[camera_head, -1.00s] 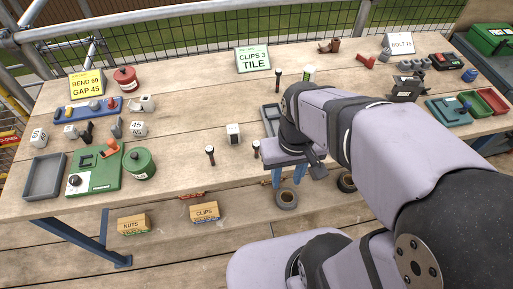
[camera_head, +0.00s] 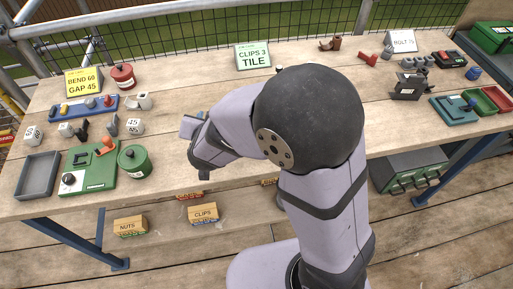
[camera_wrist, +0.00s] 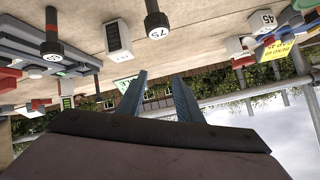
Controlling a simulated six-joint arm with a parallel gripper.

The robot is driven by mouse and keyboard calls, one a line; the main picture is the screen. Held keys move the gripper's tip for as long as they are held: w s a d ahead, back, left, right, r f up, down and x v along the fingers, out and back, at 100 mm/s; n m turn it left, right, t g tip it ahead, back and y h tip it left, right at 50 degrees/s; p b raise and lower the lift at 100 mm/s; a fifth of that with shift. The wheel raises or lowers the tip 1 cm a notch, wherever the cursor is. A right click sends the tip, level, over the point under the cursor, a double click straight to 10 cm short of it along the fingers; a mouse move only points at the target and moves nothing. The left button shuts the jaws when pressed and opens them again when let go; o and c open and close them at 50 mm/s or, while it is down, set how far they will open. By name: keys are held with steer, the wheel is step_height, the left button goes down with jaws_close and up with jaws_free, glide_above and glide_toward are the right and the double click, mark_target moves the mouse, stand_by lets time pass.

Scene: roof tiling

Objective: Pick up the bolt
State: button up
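Two upright bolt-like pieces with dark shafts and broad dark heads show in the wrist view, which is upside down. One, marked 75 (camera_wrist: 156,22), is at top centre. The other bolt (camera_wrist: 51,38) is further left, its number unclear. In the head view my arm hides that part of the bench; a dark tip (camera_head: 278,68) shows behind the arm. My gripper (camera_wrist: 160,77) is open, with two blue-grey fingers apart and nothing between them. In the head view it is over the bench left of centre, partly hidden by my wrist.
A white block (camera_wrist: 118,38) stands between the bolts in the wrist view. In the head view, a green tray (camera_head: 92,178), a green canister (camera_head: 136,160) and a grey tray (camera_head: 37,176) are at left. A BOLT sign (camera_head: 401,41) stands at back right.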

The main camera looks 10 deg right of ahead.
steer(key=s+d+r+m+t+h+b, duration=0.2)
steer(key=s+d+m+h, duration=0.2)
steer(key=s+d+h, duration=0.5)
steer(key=f+h, duration=0.1)
steer(key=f, duration=0.3)
steer(key=a+f+h, duration=0.1)
steer(key=f, duration=0.2)
steer(key=s+a+f+h, duration=0.1)
steer(key=f, duration=0.3)
steer(key=shift+s+f, duration=0.1)
steer(key=shift+f, duration=0.25)
steer(key=shift+r+p+x, duration=0.2)
steer(key=shift+p+x, duration=1.2)
steer(key=shift+x, duration=1.8)
steer(key=shift+w+d+f, duration=0.1)
steer(key=shift+w+d, duration=0.1)
steer(key=shift+d, duration=0.2)
steer(key=shift+c, duration=0.3)
jaws_close()
